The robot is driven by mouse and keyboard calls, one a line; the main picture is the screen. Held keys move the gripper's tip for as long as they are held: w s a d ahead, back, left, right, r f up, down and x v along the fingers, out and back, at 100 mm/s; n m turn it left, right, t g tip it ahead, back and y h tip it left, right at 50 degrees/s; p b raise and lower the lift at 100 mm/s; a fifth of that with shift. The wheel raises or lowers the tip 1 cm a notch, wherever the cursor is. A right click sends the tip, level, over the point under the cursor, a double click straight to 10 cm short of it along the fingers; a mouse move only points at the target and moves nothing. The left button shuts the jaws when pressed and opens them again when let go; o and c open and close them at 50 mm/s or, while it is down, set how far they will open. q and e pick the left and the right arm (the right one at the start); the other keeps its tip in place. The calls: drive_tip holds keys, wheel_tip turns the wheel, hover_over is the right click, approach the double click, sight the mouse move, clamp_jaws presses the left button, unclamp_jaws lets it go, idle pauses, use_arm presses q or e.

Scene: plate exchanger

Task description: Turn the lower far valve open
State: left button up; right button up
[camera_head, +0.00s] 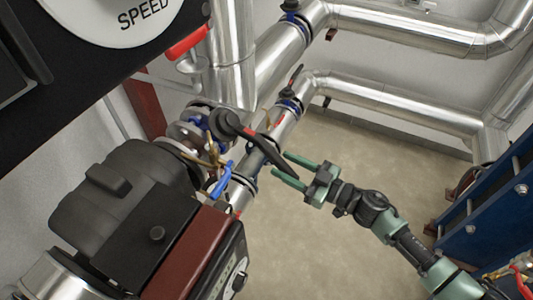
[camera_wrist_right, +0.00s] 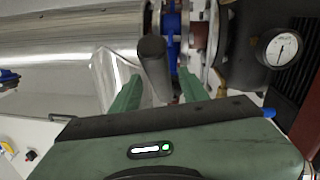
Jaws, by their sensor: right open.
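My right gripper (camera_head: 280,163) is open, its two green fingers on either side of a long black valve lever (camera_head: 262,143). In the right wrist view the lever's end (camera_wrist_right: 152,62) stands between the open fingers (camera_wrist_right: 153,92), with gaps showing at both sides. The lever slants down to the right from a round black hub (camera_head: 224,123). Farther up the lower silver pipe is a blue valve (camera_head: 288,101) with a dark lever (camera_head: 295,75). I cannot tell for sure which valve the task names. My left gripper is not in view.
Silver pipes (camera_head: 385,101) run along the back wall. A black pump motor (camera_head: 115,195) and a dark red box (camera_head: 190,255) stand at lower left. A pressure gauge (camera_wrist_right: 282,48) shows in the wrist view. A blue plate unit (camera_head: 495,215) is at right. Open floor (camera_head: 340,150) lies between.

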sight(270, 158)
drive_tip(key=x, duration=0.3)
drive_tip(key=shift+r, duration=0.2)
drive_tip(key=shift+p+x, duration=0.3)
drive_tip(key=shift+x, duration=0.75)
drive_tip(key=shift+w+a+f, duration=0.1)
drive_tip(key=shift+a+f, duration=0.05)
drive_tip(key=shift+f, duration=0.05)
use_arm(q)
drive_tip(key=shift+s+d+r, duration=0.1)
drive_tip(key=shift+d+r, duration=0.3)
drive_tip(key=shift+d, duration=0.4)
use_arm(e)
clamp_jaws()
